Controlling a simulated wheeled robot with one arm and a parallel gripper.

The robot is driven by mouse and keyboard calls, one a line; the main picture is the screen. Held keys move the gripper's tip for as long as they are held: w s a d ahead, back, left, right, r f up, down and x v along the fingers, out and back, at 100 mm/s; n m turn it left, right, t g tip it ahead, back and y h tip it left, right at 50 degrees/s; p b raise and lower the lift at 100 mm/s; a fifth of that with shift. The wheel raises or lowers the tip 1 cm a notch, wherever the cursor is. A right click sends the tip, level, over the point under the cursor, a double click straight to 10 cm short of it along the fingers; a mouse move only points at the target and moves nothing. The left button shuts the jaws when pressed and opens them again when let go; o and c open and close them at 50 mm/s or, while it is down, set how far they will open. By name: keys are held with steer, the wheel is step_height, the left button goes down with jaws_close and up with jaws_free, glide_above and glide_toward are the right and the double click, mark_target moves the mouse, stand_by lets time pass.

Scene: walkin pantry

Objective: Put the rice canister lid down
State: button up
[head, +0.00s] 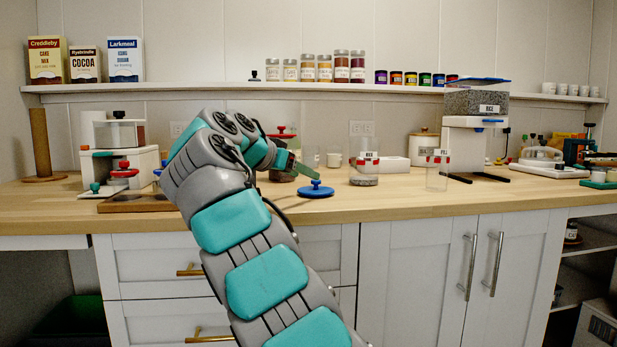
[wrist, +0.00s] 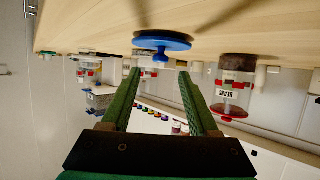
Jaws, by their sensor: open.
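The blue lid (head: 316,189) lies flat on the wooden counter with its knob up. It also shows in the upside-down wrist view (wrist: 160,40), just beyond the fingertips. My gripper (head: 303,171) is open and empty, close to the lid, with a visible gap to the knob in the wrist view. Its two green fingers (wrist: 160,78) are spread on either side of the knob's line. A clear canister (head: 364,171) with a label and a little grainy content stands right of the lid; its label is too small to read surely.
A red-lidded jar (head: 281,160) of dark content stands behind my gripper; it shows close by in the wrist view (wrist: 232,88). An empty clear measuring cup (head: 437,172) and a dispenser (head: 476,130) stand farther right. The counter's front strip (head: 400,198) is clear.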

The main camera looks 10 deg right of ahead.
steer(key=p+v, duration=0.1)
steer(key=v, duration=0.6)
steer(key=shift+w+r, duration=0.1)
steer(key=shift+s+a, duration=0.2)
steer(key=shift+s, duration=0.1)
